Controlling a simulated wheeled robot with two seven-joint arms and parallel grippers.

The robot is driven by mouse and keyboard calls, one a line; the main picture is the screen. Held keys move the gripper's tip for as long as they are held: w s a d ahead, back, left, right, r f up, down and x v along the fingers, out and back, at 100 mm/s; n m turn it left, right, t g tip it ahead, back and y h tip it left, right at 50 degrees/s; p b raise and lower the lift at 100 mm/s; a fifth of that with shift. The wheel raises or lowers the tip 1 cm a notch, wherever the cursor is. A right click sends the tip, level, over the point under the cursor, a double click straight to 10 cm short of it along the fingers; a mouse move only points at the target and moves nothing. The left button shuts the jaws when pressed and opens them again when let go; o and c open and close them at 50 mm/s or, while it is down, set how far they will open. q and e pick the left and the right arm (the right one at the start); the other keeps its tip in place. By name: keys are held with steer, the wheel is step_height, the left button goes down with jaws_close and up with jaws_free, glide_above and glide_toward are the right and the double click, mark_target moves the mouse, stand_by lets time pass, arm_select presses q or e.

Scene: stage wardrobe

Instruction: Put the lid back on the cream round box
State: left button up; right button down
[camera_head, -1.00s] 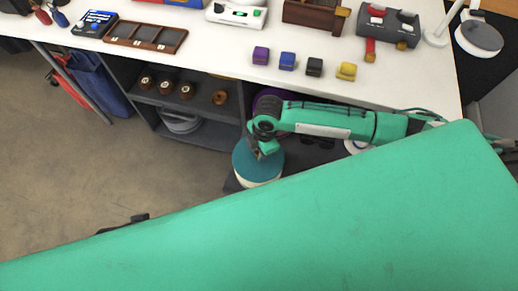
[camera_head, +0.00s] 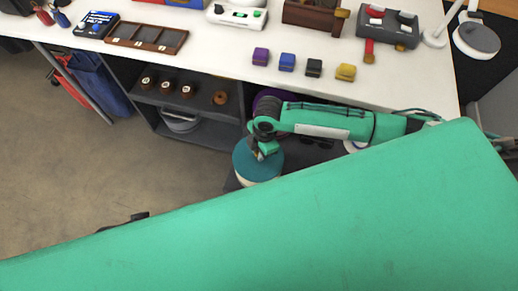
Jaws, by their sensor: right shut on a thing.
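A teal round lid (camera_head: 247,164) shows below the front edge of the table. A pale rim of the cream round box (camera_head: 241,181) shows just under it. I cannot tell whether the lid is seated on the box or held slightly above it. My right gripper (camera_head: 262,153) reaches down from the right and is shut on the lid near its upper side. My large green arm link hides the box's lower right part. My left gripper is not in view.
A white table (camera_head: 215,55) holds small purple, blue, black and yellow boxes (camera_head: 287,62) and a compartmented wooden tray (camera_head: 146,37). Dark shelves (camera_head: 200,103) with several brown spools stand under it. Open floor (camera_head: 80,190) lies to the left.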

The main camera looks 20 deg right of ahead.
steer(key=c, duration=0.7)
jaws_free()
steer(key=shift+o, duration=0.2)
steer(key=shift+r+p, duration=3.55)
steer(key=shift+p, duration=0.55)
jaws_close()
